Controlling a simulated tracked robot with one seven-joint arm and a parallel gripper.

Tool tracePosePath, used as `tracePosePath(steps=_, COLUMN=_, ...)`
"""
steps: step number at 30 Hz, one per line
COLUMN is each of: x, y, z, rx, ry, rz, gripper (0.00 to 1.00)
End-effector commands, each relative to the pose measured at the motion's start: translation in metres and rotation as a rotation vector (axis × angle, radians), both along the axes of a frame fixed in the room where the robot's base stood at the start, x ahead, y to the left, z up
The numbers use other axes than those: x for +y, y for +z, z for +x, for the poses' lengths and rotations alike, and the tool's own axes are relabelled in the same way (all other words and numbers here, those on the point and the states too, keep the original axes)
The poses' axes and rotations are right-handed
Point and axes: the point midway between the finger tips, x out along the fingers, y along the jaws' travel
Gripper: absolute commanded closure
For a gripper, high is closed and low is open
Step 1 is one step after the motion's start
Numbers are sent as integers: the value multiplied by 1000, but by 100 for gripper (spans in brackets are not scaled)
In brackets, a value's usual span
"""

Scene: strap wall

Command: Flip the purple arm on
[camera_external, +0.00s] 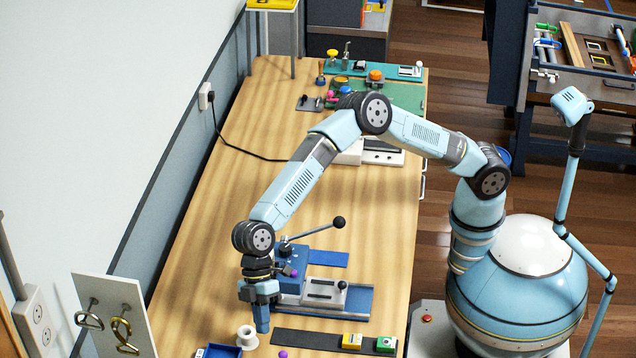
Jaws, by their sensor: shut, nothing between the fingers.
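My gripper (262,326) points straight down near the wall side of the wooden bench, its fingers shut with nothing visible between them. Just right of it stands a blue machine (292,258) with a long black-knobbed lever (318,231). A small purple knob (290,271) shows on the machine's front, close to my gripper but apart from its fingertips. Another purple ball (283,354) shows at the bottom edge of the picture, right of my fingertips. I cannot tell which of these is the purple arm, nor its on or off position.
A white spool (247,338) and a blue tray (219,351) sit close below my gripper. A white panel with hooks (112,312) stands at left. The bench middle (240,185) is clear.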

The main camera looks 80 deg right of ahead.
Motion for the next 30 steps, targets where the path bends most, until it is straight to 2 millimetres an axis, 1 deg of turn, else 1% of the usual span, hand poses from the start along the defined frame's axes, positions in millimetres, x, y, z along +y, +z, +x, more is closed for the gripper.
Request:
tracePosePath(steps=1, x=6, y=-9, z=-3, rx=2, ry=2, rz=0, gripper=100)
tracePosePath(steps=3, x=11, y=-18, z=-4, rx=2, ry=1, rz=0, gripper=100)
tracePosePath(steps=6, x=19, y=-17, z=-18, rx=0, ry=3, rz=0, gripper=100)
tracePosePath(steps=12, x=29, y=-21, z=-32, rx=-1, ry=1, rz=0, gripper=100)
tracePosePath(steps=17, x=31, y=-22, z=-36, rx=-1, ry=1, rz=0, gripper=100)
tracePosePath(steps=30, x=31, y=-21, z=-37, rx=-1, ry=-13, rz=1, gripper=100)
